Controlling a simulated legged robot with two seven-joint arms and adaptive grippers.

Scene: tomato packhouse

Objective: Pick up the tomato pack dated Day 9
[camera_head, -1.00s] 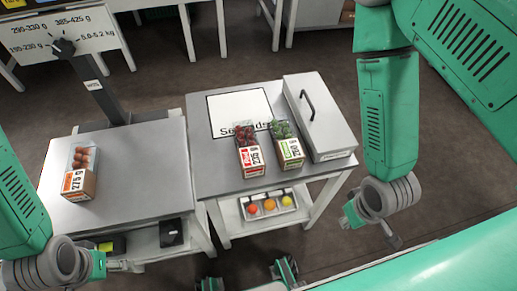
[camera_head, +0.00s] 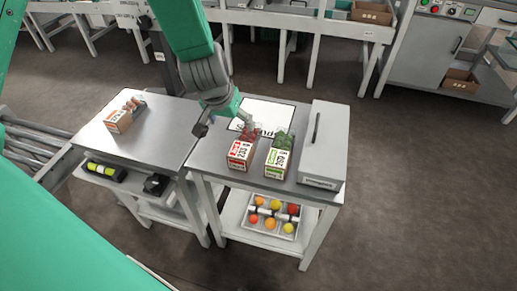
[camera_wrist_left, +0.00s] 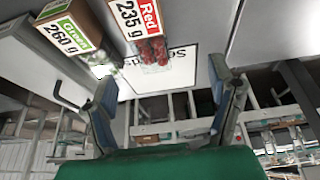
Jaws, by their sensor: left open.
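A red-labelled tomato pack (camera_head: 240,153) and a green-labelled tomato pack (camera_head: 277,158) stand side by side on the right-hand table (camera_head: 215,165). In the left wrist view the red pack (camera_wrist_left: 139,14) reads "Red 235 g" and the green pack (camera_wrist_left: 66,33) reads "Green 260 g". A third, orange-labelled pack (camera_head: 118,121) lies on the left-hand table. I cannot read a day date on any pack. My left gripper (camera_head: 226,116) is open, just behind and left of the red pack; its spread fingers (camera_wrist_left: 163,95) have nothing between them. My right gripper is out of view.
A white sign (camera_head: 262,108) lies behind the packs, partly covered. A grey box with a handle (camera_head: 322,145) stands right of the green pack. A tray of coloured balls (camera_head: 270,218) is on the lower shelf. Open floor lies to the right.

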